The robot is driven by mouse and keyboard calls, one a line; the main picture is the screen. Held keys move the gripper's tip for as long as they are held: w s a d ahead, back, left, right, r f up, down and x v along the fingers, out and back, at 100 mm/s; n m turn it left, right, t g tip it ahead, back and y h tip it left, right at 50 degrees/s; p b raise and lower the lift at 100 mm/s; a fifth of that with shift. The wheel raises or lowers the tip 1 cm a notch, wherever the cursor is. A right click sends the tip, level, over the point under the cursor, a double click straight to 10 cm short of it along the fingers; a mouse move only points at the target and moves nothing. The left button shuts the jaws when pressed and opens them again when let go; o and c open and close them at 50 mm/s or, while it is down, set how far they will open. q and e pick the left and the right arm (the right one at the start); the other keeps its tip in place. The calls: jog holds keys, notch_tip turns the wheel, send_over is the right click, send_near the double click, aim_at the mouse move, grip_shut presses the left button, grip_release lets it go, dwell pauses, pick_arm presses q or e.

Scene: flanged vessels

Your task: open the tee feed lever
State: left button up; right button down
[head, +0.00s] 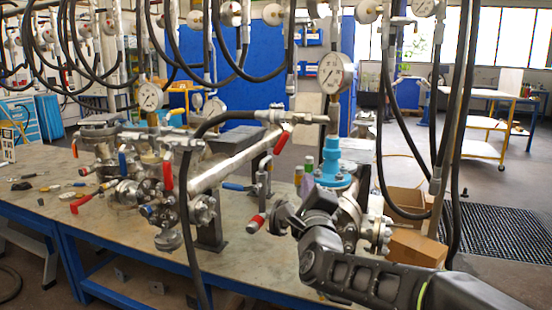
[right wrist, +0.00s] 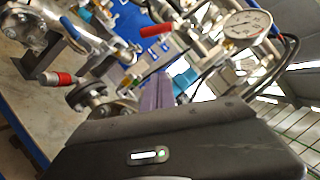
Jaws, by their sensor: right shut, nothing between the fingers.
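Several red levers show, and I cannot tell for sure which one is the tee feed lever. One red lever (head: 282,142) sits at the hose end near the upper pipe; a red lever also shows at the top of the right wrist view (right wrist: 156,31). A red-tipped handle (head: 256,223) stands left of my right gripper (head: 321,197) and shows in the right wrist view (right wrist: 62,79). My right gripper is shut and empty, in front of the blue fitting (head: 332,165). It touches no lever that I can see. My left gripper is out of view.
Flanged valves and pipes crowd the workbench (head: 60,160). A pressure gauge (head: 334,73) rises above the blue fitting. Black hoses (head: 380,150) hang down at the right. Cardboard boxes (head: 415,248) sit beyond my right arm.

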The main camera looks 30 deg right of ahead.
aim_at(285, 137)
jog(key=w+d+r+p, duration=0.2)
jog(key=w+r+p, duration=0.2)
jog(key=w, duration=0.6)
jog(key=shift+w+d, duration=0.25)
jog(key=shift+w, duration=0.05)
jog(key=shift+f, duration=0.1)
